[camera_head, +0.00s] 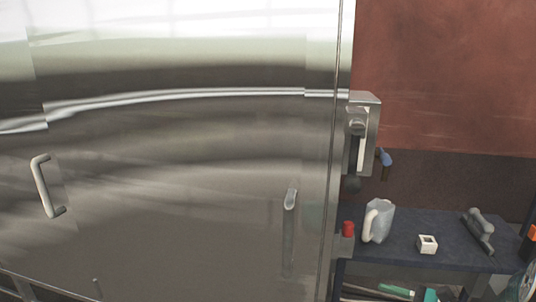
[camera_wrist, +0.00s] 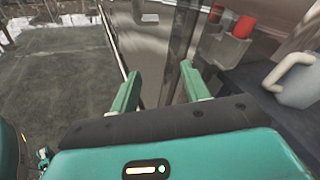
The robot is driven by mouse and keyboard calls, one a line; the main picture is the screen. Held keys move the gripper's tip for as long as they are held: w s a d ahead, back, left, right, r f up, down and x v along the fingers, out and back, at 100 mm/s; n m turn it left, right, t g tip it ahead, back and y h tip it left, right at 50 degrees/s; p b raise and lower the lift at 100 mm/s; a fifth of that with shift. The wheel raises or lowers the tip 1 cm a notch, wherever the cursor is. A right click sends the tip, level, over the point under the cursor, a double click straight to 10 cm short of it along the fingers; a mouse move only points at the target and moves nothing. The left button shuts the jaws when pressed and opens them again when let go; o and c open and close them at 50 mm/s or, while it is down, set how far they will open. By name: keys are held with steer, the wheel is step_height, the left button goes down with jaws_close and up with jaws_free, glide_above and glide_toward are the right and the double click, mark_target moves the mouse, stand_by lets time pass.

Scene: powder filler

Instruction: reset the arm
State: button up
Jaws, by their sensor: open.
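My gripper (camera_wrist: 158,92) shows in the wrist view, with its two green fingers spread apart and nothing between them. It points toward the edge of a shiny metal cabinet and a red button (camera_wrist: 244,27), which lies beyond the right finger. The gripper and arm do not show in the head view.
A large metal cabinet (camera_head: 170,200) with a handle (camera_head: 42,187) fills the left. Right of it, a dark shelf (camera_head: 455,255) holds a grey jug (camera_head: 378,221), a small white block (camera_head: 427,244) and a dark tool (camera_head: 480,232). Open floor (camera_wrist: 60,85) lies left in the wrist view.

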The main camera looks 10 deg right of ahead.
steer(key=s+a+r+n+g+h, duration=0.1)
steer(key=s+a+n+g+h, duration=0.15)
steer(key=a+n+g, duration=0.4)
steer(key=s+a+r+n+g+h, duration=0.15)
steer(key=s+a+n, duration=0.25)
steer(key=a, duration=0.5)
steer(key=s+a+r+n+t+h, duration=0.2)
steer(key=s+r+n+h, duration=0.5)
steer(key=n, duration=0.4)
steer(key=shift+s+n+h, duration=0.2)
steer(key=shift+n+h, duration=0.15)
steer(key=shift+h, duration=0.05)
